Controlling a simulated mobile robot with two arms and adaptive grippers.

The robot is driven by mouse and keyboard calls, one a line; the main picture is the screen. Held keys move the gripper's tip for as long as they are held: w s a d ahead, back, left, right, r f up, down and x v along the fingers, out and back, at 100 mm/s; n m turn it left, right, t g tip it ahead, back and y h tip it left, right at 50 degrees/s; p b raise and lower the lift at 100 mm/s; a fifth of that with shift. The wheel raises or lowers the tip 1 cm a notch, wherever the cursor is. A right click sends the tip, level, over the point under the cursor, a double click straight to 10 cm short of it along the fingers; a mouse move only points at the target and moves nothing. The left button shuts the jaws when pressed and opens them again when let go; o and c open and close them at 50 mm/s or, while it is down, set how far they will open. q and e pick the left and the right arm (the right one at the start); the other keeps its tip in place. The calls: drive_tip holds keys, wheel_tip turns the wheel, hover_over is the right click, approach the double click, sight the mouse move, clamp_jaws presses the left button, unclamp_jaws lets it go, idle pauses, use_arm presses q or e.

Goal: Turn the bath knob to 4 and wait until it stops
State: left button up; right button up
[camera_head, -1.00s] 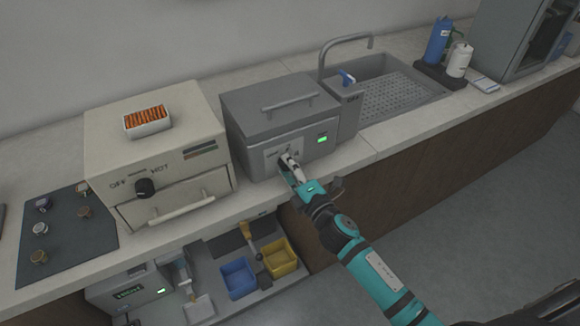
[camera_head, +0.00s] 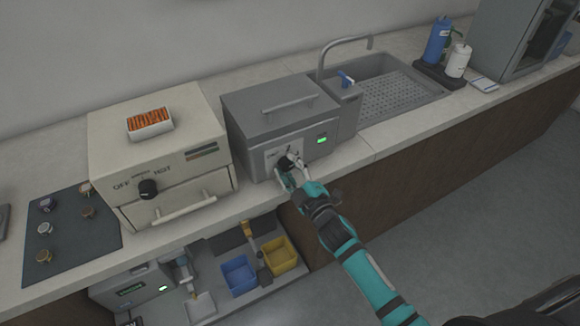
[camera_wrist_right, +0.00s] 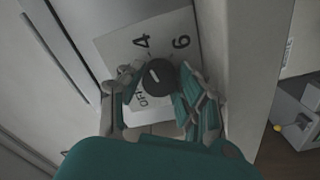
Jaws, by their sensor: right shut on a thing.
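The grey bath (camera_head: 280,115) stands on the counter with a lidded top and a lit green display (camera_head: 321,140). Its black bath knob (camera_head: 287,163) is on a pale dial plate at the front. In the right wrist view the plate (camera_wrist_right: 120,45) shows OFF, 4 and 6 around the knob (camera_wrist_right: 158,73). My right gripper (camera_head: 286,168) is shut on the knob, with a finger on either side in the wrist view (camera_wrist_right: 155,95). A pale mark shows on the knob, but I cannot tell which label it points to. My left gripper is not in view.
A cream oven (camera_head: 155,150) with its own black knob stands to the left, carrying a box of orange sticks (camera_head: 149,122). A sink (camera_head: 385,90) lies to the right. Blue (camera_head: 238,276) and yellow (camera_head: 279,257) bins sit below the counter.

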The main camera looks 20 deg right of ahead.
idle(0.3)
drive_tip(key=o, duration=1.1)
drive_tip(key=shift+o, duration=0.2)
drive_tip(key=s+d, duration=0.2)
drive_tip(key=s, duration=0.9)
drive_tip(key=shift+s+d, duration=0.2)
drive_tip(key=shift+s, duration=0.2)
